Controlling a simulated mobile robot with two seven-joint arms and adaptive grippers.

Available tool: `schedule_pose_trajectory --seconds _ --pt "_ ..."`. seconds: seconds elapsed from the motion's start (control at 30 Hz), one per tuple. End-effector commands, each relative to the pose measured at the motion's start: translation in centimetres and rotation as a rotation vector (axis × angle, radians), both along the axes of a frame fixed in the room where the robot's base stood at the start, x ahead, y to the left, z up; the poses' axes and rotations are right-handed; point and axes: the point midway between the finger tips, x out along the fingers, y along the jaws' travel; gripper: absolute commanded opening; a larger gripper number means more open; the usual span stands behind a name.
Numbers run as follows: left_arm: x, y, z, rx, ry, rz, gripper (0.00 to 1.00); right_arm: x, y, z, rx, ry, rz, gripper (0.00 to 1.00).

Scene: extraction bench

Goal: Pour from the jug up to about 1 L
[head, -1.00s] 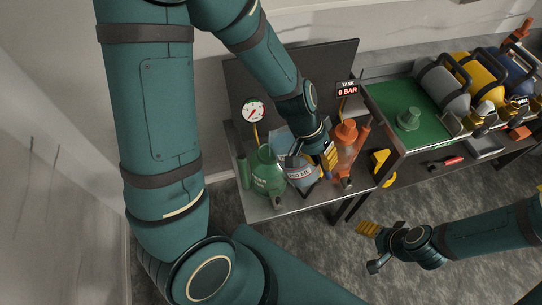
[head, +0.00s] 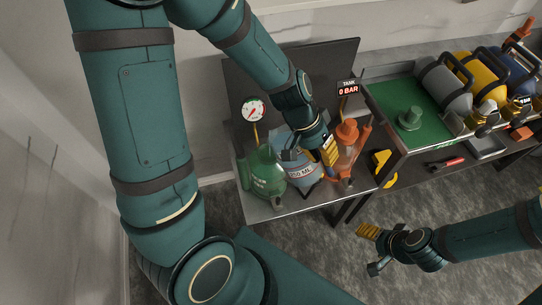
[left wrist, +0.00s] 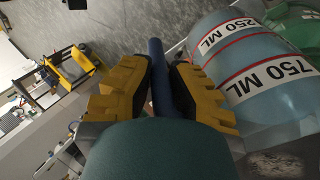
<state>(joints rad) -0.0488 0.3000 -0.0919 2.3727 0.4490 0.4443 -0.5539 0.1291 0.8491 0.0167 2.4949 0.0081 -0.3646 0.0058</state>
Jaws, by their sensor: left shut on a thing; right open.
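The light blue, see-through jug (head: 291,146) with white measure bands stands out between a green vessel (head: 266,174) and an orange one on the bench. In the left wrist view the jug (left wrist: 265,102) shows bands reading 250 ML and 750 ML. My left gripper (head: 330,153) is at the jug's right side. In the left wrist view its yellow fingers (left wrist: 160,85) are shut on a dark blue bar (left wrist: 158,75), which looks like the jug's handle. The liquid level cannot be made out. My right gripper (head: 370,250) is open and empty, low over the floor at the right.
The orange vessel (head: 343,160) stands close right of my left gripper. A dial gauge (head: 254,110) and a TANK display reading 0 BAR (head: 347,88) are behind. A green-topped bench (head: 390,97) with several coloured canisters lies right. A yellow object (head: 382,167) is on the lower shelf.

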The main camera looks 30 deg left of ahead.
Motion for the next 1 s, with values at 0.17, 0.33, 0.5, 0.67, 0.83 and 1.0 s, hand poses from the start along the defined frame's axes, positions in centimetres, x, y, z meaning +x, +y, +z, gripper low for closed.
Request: schedule_pose_trajectory --seconds 0.17,0.33,0.5,0.67,0.83,1.0 --pt "0.1 0.0 0.1 0.000 -0.002 0.000 0.00 0.0 0.0 0.0 0.000 0.000 0.000 0.69" --pt "0.1 0.0 0.1 0.000 -0.002 0.000 0.00 0.0 0.0 0.0 0.000 0.000 0.000 0.69" --pt "0.1 0.0 0.1 -0.001 -0.002 0.000 0.00 0.0 0.0 0.0 0.000 0.000 0.000 0.69" --pt "0.2 0.2 0.3 -0.028 0.001 0.003 0.00 0.0 0.0 -0.7 0.000 0.000 0.000 0.69" --pt "0.1 0.4 0.9 -0.060 0.006 0.001 0.00 0.0 0.0 -1.2 0.000 0.000 0.000 0.69" --pt "0.1 0.4 1.2 -0.071 0.009 0.000 0.00 0.0 0.0 -1.3 0.000 0.000 0.000 0.69"
